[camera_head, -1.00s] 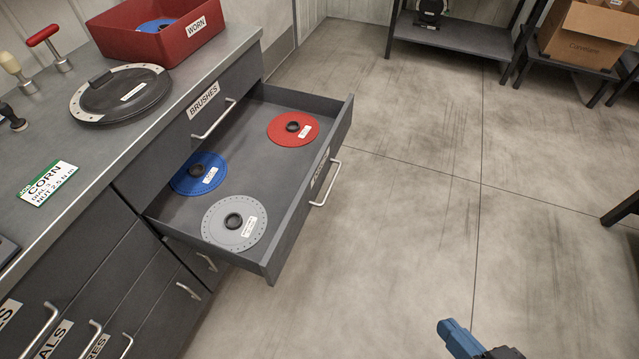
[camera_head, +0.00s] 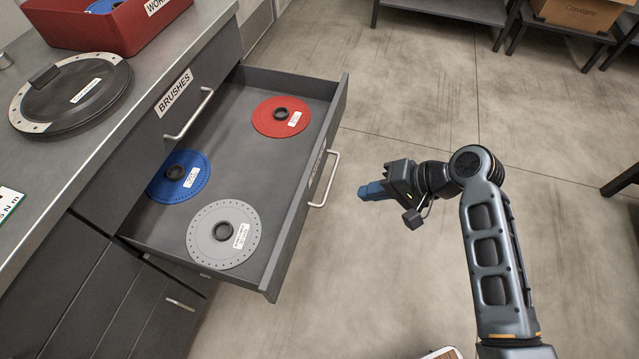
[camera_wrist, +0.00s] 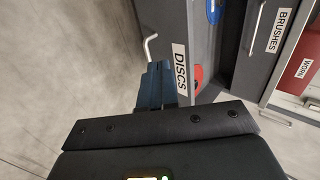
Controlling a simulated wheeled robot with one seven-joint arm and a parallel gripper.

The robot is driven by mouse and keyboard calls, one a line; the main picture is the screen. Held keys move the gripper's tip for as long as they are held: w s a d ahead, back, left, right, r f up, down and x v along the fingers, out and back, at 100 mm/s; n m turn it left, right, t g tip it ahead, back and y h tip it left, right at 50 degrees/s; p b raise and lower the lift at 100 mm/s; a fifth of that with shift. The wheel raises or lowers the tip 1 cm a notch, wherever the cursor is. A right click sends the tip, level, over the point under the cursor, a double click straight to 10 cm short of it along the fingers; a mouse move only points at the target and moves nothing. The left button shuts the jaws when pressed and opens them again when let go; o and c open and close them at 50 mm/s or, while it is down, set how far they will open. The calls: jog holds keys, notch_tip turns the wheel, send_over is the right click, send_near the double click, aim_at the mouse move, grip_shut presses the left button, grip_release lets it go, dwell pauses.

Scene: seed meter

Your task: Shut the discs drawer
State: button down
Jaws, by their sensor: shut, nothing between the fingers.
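The discs drawer (camera_head: 233,116) is pulled out from the grey cabinet. Inside lie a red disc (camera_head: 281,117), a blue disc (camera_head: 178,176) and a grey disc (camera_head: 223,234). Its front carries a bar handle (camera_head: 325,180). In the wrist view the DISCS label (camera_wrist: 180,68) and the handle (camera_wrist: 147,47) show on the drawer front. My gripper (camera_head: 362,191) is shut and empty, its blue fingers pointing at the drawer front, a short gap to the right of the handle. In the wrist view the blue fingers (camera_wrist: 156,84) are beside the label.
The BRUSHES drawer (camera_head: 187,112) above is shut. On the worktop are a round black-lidded plate (camera_head: 72,92) and a red WORN bin (camera_head: 110,32). Shelves (camera_head: 450,10) and a cardboard box (camera_head: 585,14) stand at the back. The floor right of the drawer is clear.

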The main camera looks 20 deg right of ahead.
send_near(305, 193)
jog(key=shift+d+f+p+x, duration=0.1)
jog(key=shift+x, duration=1.05)
jog(key=shift+d+f+p+x, duration=0.1)
jog(key=shift+f+p+x, duration=0.05)
jog(key=shift+x, duration=1)
jog(key=shift+d+f+p+x, duration=0.1)
jog(key=shift+x, duration=1.05)
jog(key=shift+s, duration=0.2)
jog(key=shift+w+a, duration=0.35)
jog(key=shift+a, duration=0.1)
jog(key=w+a+b, duration=0.6)
jog(key=w+a, duration=0.3)
jog(key=a, duration=0.3)
jog(key=w+a+b, duration=0.7)
jog(key=w+a, duration=0.2)
jog(key=a, duration=0.4)
jog(key=shift+w, duration=0.1)
